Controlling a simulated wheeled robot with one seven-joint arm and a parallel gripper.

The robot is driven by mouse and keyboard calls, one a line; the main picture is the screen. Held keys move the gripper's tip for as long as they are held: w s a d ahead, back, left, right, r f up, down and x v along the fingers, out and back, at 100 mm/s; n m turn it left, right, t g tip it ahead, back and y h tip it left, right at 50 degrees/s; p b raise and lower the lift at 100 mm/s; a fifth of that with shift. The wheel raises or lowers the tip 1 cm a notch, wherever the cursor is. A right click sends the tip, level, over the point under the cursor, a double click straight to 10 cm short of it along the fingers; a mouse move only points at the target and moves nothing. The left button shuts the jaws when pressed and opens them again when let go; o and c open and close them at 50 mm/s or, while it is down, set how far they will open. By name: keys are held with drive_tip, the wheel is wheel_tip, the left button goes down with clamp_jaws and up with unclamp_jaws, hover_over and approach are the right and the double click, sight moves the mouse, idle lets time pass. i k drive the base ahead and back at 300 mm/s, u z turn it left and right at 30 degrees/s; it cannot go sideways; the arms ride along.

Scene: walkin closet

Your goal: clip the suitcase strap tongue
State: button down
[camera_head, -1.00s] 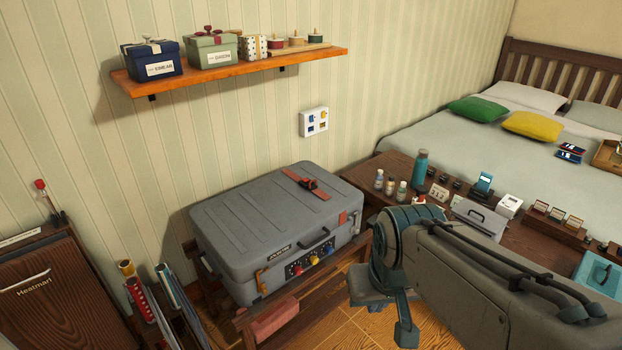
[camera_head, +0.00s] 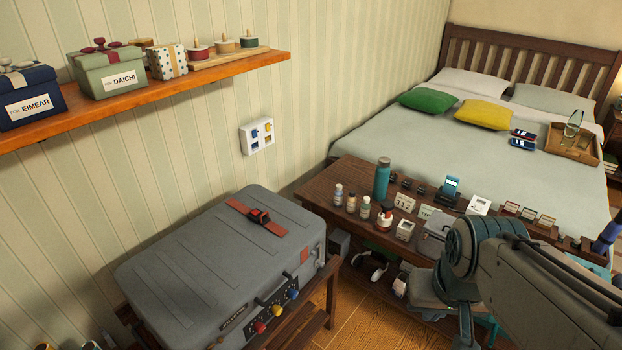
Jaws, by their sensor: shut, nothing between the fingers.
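The grey suitcase (camera_head: 190,260) lies flat and closed on a wooden bench, lower left of centre. A short red strap (camera_head: 275,228) lies across the far part of its lid, with a dark buckle (camera_head: 260,215) at its middle. Whether the strap tongue sits in the buckle is too small to tell. My gripper (camera_head: 466,325) hangs at the lower right, well to the right of the suitcase, pointing down. It is shut and empty, partly hidden by my arm and cut by the frame's lower edge.
A dark wooden table (camera_head: 335,180) right of the suitcase holds a teal bottle (camera_head: 382,178), small bottles and little boxes. My arm overlaps it in the picture. A shelf (camera_head: 200,80) with gift boxes hangs above the suitcase. A bed (camera_head: 400,120) stands behind. Space above the lid is clear.

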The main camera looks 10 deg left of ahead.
sight(266, 222)
drive_tip(key=u, duration=0.15)
drive_tip(key=i, duration=1.1)
drive_tip(key=u, duration=0.65)
